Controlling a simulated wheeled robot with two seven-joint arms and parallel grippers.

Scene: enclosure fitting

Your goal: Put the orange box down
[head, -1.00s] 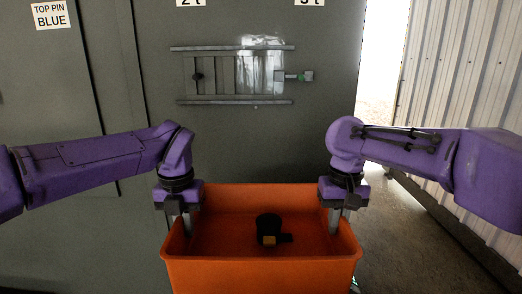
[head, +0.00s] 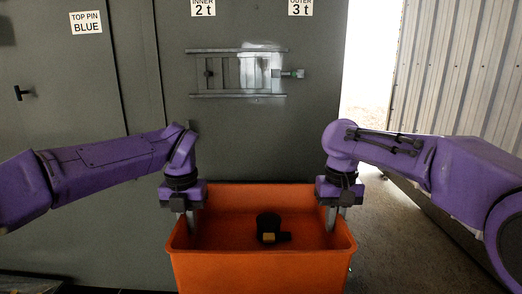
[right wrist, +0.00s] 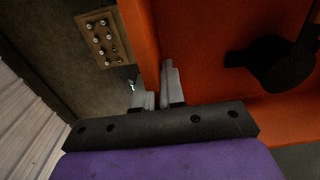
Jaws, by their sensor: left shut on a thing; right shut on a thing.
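The orange box (head: 262,268) is an open-topped bin, held level in front of me in the head view. My left gripper (head: 190,218) is shut on its left wall and my right gripper (head: 334,216) is shut on its right wall. Inside it lies a black round part (head: 268,224) with a side arm and a small yellow patch. In the right wrist view the right fingers (right wrist: 158,92) straddle the orange wall (right wrist: 142,40), and the black part (right wrist: 280,65) shows inside the box. The underside of the box and what lies below it are hidden.
A grey cabinet wall (head: 240,140) with a slatted latch panel (head: 238,73) stands behind the box. A corrugated wall (head: 465,75) is at the right, with bare floor (head: 390,230) before it. A tan plate with several studs (right wrist: 103,38) shows beyond the box.

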